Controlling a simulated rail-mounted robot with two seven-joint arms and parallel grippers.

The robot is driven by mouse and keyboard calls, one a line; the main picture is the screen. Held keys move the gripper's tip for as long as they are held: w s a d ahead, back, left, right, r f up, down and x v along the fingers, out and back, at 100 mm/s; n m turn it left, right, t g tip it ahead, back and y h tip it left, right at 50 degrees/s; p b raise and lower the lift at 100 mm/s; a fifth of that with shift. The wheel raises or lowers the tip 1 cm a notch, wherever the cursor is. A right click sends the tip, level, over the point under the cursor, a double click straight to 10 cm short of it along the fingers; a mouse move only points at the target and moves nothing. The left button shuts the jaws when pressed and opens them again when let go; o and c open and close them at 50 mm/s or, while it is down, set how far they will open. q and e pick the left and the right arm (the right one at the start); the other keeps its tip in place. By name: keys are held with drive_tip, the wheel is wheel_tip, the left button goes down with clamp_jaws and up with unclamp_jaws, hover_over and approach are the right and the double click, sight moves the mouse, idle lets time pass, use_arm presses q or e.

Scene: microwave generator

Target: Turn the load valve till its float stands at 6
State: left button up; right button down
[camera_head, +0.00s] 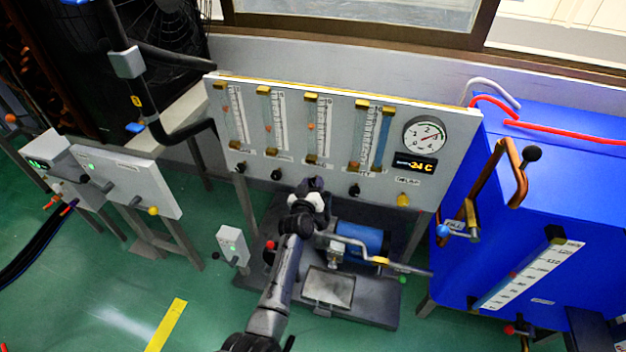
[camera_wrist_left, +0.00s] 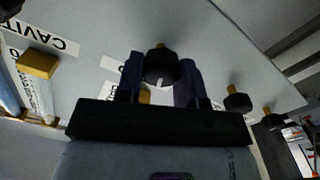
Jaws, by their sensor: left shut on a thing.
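A grey upright panel (camera_head: 385,115) carries several float tubes with black knobs below them. My left gripper (camera_head: 313,188) is at the third knob from the left, which it hides in the head view. In the left wrist view, the two dark fingers (camera_wrist_left: 160,82) are shut on a black knob (camera_wrist_left: 160,64), one on each side. I cannot read that knob's label, so I cannot tell by name that it is the load valve. The third tube (camera_head: 311,125) above it holds a small reddish float about mid-height; its scale numbers are too small to read.
Neighbouring black knobs (camera_head: 276,174) and (camera_head: 354,190) stand close on either side. A yellow knob (camera_head: 403,200) and a round gauge (camera_head: 425,134) are at the panel's right. A blue tank (camera_head: 560,180) stands farther right. A blue cylinder (camera_head: 360,238) sits below the panel.

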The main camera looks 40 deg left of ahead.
use_arm(q)
drive_tip(key=o, duration=0.9)
drive_tip(key=shift+o, duration=0.2)
drive_tip(key=shift+s, duration=0.1)
drive_tip(key=p+v, duration=0.6)
drive_tip(key=v, duration=0.7)
drive_tip(key=shift+s+d, duration=0.2)
drive_tip(key=shift+s, duration=0.05)
